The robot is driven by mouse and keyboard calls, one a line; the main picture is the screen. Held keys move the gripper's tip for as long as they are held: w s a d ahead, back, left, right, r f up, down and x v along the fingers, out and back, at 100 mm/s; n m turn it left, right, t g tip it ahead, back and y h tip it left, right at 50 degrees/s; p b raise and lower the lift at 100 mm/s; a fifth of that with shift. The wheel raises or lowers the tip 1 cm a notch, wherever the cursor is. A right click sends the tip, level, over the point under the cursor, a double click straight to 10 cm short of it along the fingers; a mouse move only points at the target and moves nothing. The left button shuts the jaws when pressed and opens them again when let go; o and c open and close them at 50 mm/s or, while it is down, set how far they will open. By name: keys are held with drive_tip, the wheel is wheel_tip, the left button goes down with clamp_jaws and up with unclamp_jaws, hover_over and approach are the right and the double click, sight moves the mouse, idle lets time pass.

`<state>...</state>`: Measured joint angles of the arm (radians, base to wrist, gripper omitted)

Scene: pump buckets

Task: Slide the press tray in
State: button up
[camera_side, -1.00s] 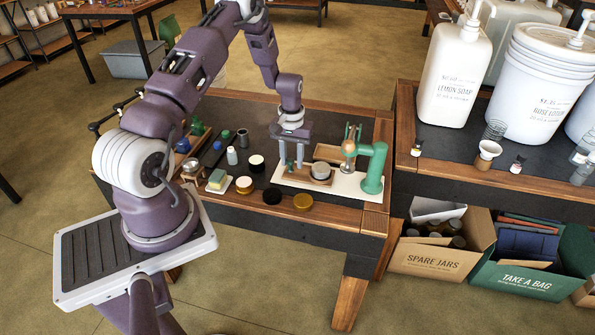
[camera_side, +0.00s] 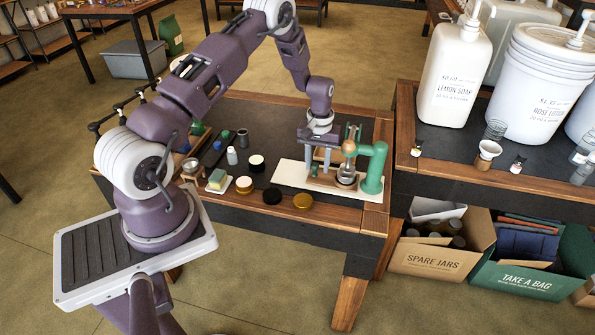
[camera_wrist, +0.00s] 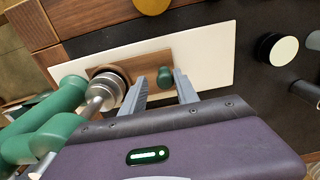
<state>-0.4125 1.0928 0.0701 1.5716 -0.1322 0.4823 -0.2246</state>
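The press tray (camera_wrist: 140,70) is a brown wooden slide on a cream base plate (camera_wrist: 205,50); it also shows in the side view (camera_side: 326,184). Its green knob (camera_wrist: 165,78) stands at one end. The green press (camera_side: 373,168) stands on the right of the plate. My gripper (camera_wrist: 160,78) is open, its fingers on either side of the knob, with visible gaps. The press head partly hides the tin.
Dark and amber round lids (camera_side: 302,201) lie in front of the plate's left side. A white bottle (camera_side: 231,156) and other small items stand farther left. The press post and arm stand close to my gripper's right.

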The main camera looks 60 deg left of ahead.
drive_tip(key=shift+s+a, duration=0.15)
idle(0.5)
drive_tip(key=shift+r, duration=3.75)
drive_tip(key=s+d+r+m+t, duration=0.1)
drive_tip(key=s+d+r, duration=0.1)
drive_tip(key=d+r, duration=0.35)
drive_tip(key=s+d+r+m+t, duration=0.1)
drive_tip(key=s+d+r+m, duration=0.1)
drive_tip(key=r, duration=0.7)
drive_tip(key=s+d+r+m+t, duration=0.1)
drive_tip(key=s+d+r, duration=0.25)
drive_tip(key=r, duration=0.35)
drive_tip(key=s+d+r+m+t, duration=0.1)
drive_tip(key=s+d+r, duration=0.1)
drive_tip(key=s, duration=0.4)
drive_tip(key=s+d+r+m, duration=0.2)
drive_tip(key=s+d, duration=0.2)
drive_tip(key=s, duration=0.3)
drive_tip(key=s+d+r+m+t, duration=0.1)
drive_tip(key=s+d+m, duration=0.1)
drive_tip(key=s, duration=0.5)
drive_tip(key=shift+d+r+t, duration=0.3)
drive_tip(key=shift+d+r, duration=0.1)
drive_tip(key=shift+d, duration=0.45)
